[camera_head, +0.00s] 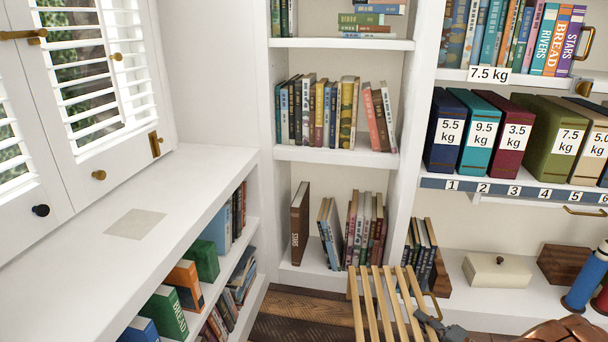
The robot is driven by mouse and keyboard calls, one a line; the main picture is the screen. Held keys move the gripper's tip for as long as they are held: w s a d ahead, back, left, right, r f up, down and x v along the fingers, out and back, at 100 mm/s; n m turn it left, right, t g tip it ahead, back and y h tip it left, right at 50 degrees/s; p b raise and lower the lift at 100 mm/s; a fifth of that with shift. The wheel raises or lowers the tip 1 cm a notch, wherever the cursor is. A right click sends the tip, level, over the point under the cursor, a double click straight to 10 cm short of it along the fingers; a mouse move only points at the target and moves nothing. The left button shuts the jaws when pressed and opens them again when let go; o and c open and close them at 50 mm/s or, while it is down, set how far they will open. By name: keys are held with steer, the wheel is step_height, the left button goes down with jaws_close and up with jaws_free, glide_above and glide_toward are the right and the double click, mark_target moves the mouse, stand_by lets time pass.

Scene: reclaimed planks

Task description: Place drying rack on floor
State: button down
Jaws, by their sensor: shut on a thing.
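The drying rack (372,306) is a slatted, light wooden frame at the bottom of the head view, right of centre. It is tilted and in front of the lower bookshelf, and its lower part is cut off by the picture's edge. My gripper (438,322) is shut on the rack at its right side. The fingertips are small and partly hidden in this view. The floor (290,318) of dark reclaimed planks shows to the left of the rack. I cannot tell how high the rack is above the floor.
A white bookcase (338,153) with books stands behind the rack. A low white shelf unit (150,215) runs along the left under shutters. At right, a white counter (480,303) holds a cream box (496,271) and a blue cylinder (585,280). Weight-labelled boxes (500,130) sit above.

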steer(key=w+a+r+n+g+y, duration=0.1)
steer(key=a+r, duration=0.4)
steer(key=r, duration=0.4)
steer(key=w+a+r+n+g+y, duration=0.1)
steer(key=a+r, duration=0.5)
steer(key=r, duration=0.3)
steer(key=w+a+r+n+g+y, duration=0.1)
steer(key=a+r, duration=0.4)
steer(key=r, duration=0.5)
step_height(320, 180, up, 28)
steer(key=m+t+h+p, duration=0.5)
steer(key=h+p, duration=0.1)
steer(key=p, duration=3)
steer(key=shift+d+f+m, duration=0.2)
steer(key=shift+m, duration=0.1)
steer(key=shift+d+h, duration=0.1)
steer(key=shift+h, duration=0.2)
